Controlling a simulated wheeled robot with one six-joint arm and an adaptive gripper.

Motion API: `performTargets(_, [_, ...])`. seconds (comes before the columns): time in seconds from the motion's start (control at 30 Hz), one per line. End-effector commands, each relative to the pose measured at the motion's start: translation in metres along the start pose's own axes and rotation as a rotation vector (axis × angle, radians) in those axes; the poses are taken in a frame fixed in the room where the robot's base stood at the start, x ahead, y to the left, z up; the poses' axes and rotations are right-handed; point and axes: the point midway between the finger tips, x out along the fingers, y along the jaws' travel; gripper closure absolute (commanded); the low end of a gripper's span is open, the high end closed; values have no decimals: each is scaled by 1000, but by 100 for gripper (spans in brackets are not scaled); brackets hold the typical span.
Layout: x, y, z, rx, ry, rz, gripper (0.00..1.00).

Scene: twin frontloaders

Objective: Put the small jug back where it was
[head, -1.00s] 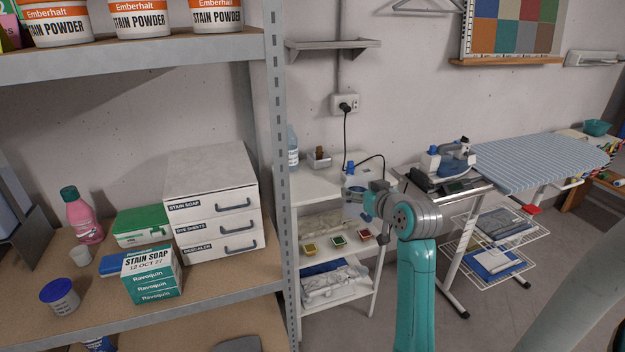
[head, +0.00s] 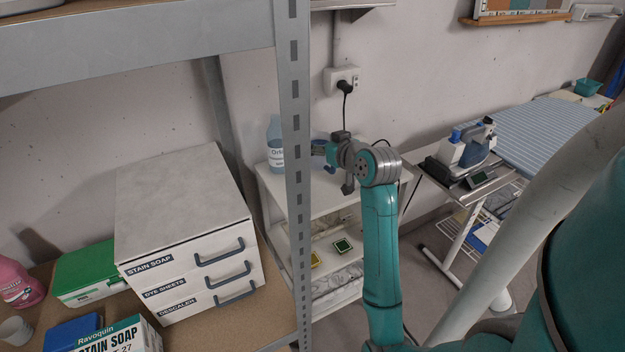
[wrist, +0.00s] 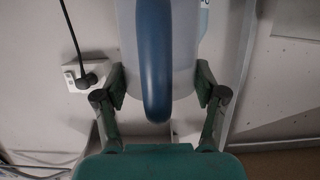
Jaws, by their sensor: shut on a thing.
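The small jug shows in the wrist view as a blue curved handle (wrist: 155,60) in front of a pale, see-through body. My gripper (wrist: 161,85) is shut on it, one finger on each side of the body. In the head view my gripper (head: 336,160) is above the white shelf unit by the wall. Only small blue parts of the jug (head: 319,147) show there, mostly hidden by the gripper. I cannot tell whether the jug touches the white top (head: 340,195).
A large pale-blue bottle (head: 275,150) stands at the left of the white top. A grey rack post (head: 298,180) rises close in front. A wall socket (head: 342,78) with a black cord is behind. An iron (head: 466,145) sits on the ironing board's end at right.

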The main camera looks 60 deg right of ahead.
Motion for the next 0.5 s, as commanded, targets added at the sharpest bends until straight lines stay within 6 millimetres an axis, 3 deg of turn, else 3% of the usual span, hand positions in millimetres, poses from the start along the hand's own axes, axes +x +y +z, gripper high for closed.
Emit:
performTargets(0.23, [12,0,41,2,-4,-1,76])
performTargets(0.5, [19,0,61,0,-1,0,76])
